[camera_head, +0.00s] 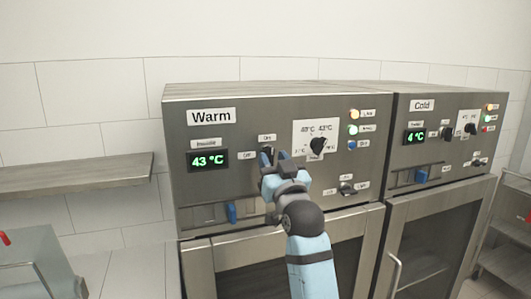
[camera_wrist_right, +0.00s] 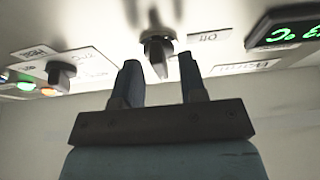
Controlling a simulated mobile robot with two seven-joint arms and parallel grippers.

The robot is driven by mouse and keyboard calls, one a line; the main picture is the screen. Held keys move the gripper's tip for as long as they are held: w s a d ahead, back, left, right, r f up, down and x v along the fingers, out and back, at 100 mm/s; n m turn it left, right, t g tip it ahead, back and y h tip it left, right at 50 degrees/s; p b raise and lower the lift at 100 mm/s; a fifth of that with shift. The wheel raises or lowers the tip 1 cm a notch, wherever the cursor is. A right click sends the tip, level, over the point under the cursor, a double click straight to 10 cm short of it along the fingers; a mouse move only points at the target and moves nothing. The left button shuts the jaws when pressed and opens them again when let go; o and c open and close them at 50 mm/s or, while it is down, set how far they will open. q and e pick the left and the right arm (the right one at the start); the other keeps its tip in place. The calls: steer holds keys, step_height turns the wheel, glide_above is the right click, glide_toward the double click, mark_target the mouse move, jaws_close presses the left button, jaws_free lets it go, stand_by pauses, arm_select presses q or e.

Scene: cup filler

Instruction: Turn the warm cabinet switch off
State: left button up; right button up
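The warm cabinet (camera_head: 220,176) stands in the middle of the head view, with a "Warm" label and a green 43 °C display (camera_head: 207,161). Its black rotary switch (camera_head: 267,153) sits right of the display, with an ON label above and an OFF label to its left. The switch handle looks near upright. In the wrist view the panel is upside down and the switch (camera_wrist_right: 158,52) shows just beyond the fingertips. My right gripper (camera_head: 276,156) is at the switch, also seen in the wrist view (camera_wrist_right: 160,76). Its fingers are apart, with nothing held. Contact cannot be told. My left gripper is not in view.
A temperature dial (camera_head: 317,146) is close right of my right gripper. Beyond it are indicator lights (camera_head: 354,129) and a small lower switch (camera_head: 347,189). A blue slider (camera_head: 232,213) is lower left. The cold cabinet (camera_head: 437,155) adjoins on the right. A shelf (camera_head: 75,174) is at left.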

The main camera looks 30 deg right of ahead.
steer(key=shift+w+r, duration=0.1)
steer(key=shift+w, duration=0.1)
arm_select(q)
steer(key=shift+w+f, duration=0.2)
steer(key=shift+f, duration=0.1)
arm_select(e)
steer(key=shift+r, duration=0.15)
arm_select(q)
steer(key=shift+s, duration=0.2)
arm_select(e)
steer(key=shift+s, duration=0.1)
jaws_close()
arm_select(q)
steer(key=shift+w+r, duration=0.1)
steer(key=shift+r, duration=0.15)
